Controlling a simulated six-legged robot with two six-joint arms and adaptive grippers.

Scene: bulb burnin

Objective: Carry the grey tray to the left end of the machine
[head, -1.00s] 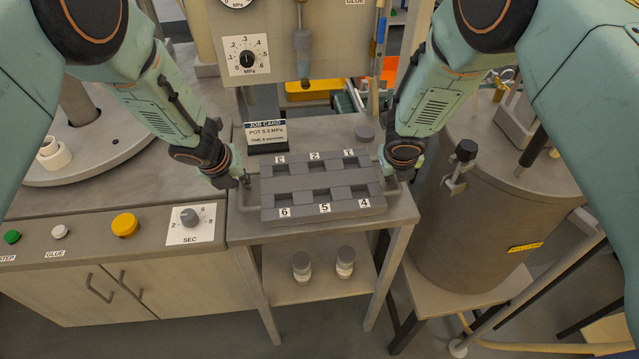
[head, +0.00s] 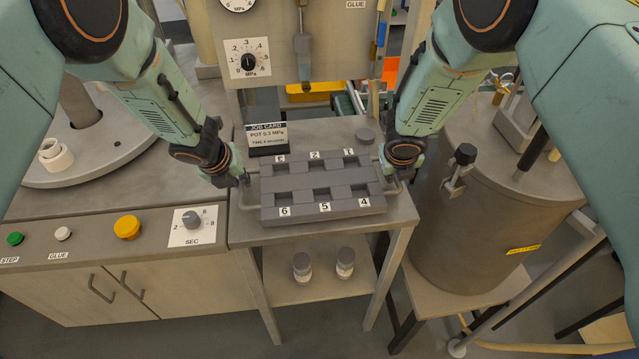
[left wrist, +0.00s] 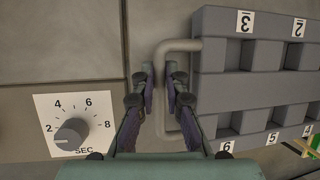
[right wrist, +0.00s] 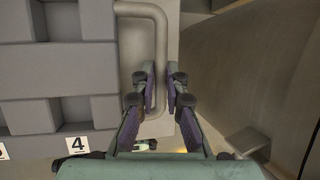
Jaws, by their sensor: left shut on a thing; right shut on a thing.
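The grey tray (head: 325,180) has several square pockets numbered 1 to 6 and a bar handle at each end. It is at a small grey stand (head: 400,215); I cannot tell whether it touches the top. My left gripper (head: 243,182) is shut on the left handle, which shows between its fingers in the left wrist view (left wrist: 162,85). My right gripper (head: 398,174) is shut on the right handle, also seen in the right wrist view (right wrist: 160,85). The pockets look empty. The machine (head: 100,215), with its control panel and round plate (head: 95,165), stands to the left.
Two small jars (head: 302,267) are on the stand's lower shelf. A large drum (head: 470,230) stands close on the right. A dial (head: 192,222) is on the panel.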

